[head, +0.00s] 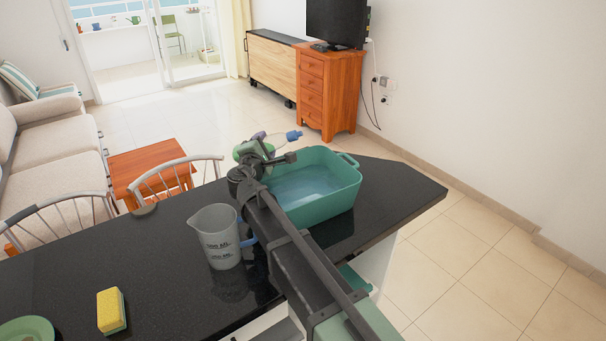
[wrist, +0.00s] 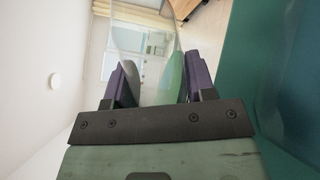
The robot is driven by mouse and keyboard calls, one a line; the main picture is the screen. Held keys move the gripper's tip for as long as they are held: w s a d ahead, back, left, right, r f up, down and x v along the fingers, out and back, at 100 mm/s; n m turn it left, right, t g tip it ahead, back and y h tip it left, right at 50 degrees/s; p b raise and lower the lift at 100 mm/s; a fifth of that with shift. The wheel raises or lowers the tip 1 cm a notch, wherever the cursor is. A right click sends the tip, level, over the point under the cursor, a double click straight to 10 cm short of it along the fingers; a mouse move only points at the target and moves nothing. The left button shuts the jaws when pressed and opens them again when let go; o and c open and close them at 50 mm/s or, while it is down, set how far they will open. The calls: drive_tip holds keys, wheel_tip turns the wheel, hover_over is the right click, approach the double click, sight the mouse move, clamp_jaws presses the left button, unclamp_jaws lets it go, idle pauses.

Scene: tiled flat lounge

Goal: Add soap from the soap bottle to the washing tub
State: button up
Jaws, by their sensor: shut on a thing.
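The soap bottle (head: 278,139) is clear with a blue cap (head: 293,135). It lies almost on its side in the air near the washing tub's far rim, cap pointing right. My gripper (head: 262,147) is shut on it; the arm partly hides the grip. In the wrist view, clear bottle wall (wrist: 150,35) shows between the purple-padded fingers of my gripper (wrist: 160,85). The green washing tub (head: 335,206) stands on the dark counter, with bluish liquid inside. I cannot tell whether soap is flowing.
A grey measuring jug (head: 216,237) stands on the black counter (head: 160,262), left of my arm. A yellow sponge (head: 111,311) and a green dish (head: 27,331) are at the front left. Chairs (head: 178,172) stand behind the counter. The counter's right end is clear.

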drive_tip(key=shift+w+a+f+m+b, duration=0.1)
drive_tip(key=shift+a+f+m+b, duration=0.15)
drive_tip(key=shift+f+m+b, duration=0.3)
idle(1.2)
drive_tip(key=shift+a+r+m+p, duration=0.1)
drive_tip(key=shift+r+m+p, duration=0.1)
drive_tip(key=shift+m, duration=0.9)
drive_tip(key=shift+r+m+p, duration=0.2)
drive_tip(key=shift+m, duration=0.85)
idle(4.1)
